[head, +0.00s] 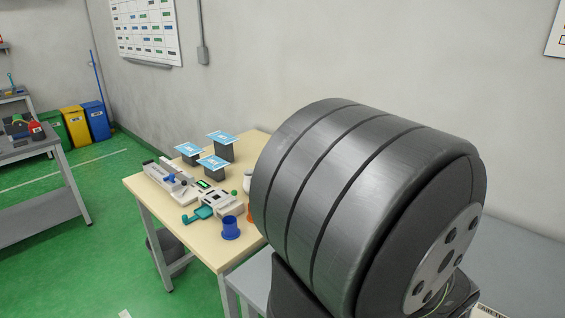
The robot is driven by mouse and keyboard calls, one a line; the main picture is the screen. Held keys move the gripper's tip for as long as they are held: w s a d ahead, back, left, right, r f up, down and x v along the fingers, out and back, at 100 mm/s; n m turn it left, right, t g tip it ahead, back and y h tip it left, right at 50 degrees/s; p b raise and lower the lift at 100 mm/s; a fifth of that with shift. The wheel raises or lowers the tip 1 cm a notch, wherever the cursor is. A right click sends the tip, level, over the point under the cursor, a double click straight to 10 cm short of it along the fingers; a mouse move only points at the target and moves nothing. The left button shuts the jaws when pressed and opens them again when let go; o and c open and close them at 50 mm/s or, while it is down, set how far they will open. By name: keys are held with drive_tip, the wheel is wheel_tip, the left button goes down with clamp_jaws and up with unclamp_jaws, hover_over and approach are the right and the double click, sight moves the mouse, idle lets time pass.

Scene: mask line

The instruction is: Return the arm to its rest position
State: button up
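Only the head view is given. A large dark grey ribbed cylinder, a part of my own body, fills the right half of the picture. My gripper does not show, so its opening and anything in it cannot be seen. The area behind the cylinder is hidden, including the right part of the wooden table (150,191).
On the table are blue-and-white masks (222,137) on dark blocks, a white device (215,201), a teal tool (198,214) and a blue cup (231,228). A grey bench (40,207) and coloured bins (96,122) stand left. Green floor between is mostly clear.

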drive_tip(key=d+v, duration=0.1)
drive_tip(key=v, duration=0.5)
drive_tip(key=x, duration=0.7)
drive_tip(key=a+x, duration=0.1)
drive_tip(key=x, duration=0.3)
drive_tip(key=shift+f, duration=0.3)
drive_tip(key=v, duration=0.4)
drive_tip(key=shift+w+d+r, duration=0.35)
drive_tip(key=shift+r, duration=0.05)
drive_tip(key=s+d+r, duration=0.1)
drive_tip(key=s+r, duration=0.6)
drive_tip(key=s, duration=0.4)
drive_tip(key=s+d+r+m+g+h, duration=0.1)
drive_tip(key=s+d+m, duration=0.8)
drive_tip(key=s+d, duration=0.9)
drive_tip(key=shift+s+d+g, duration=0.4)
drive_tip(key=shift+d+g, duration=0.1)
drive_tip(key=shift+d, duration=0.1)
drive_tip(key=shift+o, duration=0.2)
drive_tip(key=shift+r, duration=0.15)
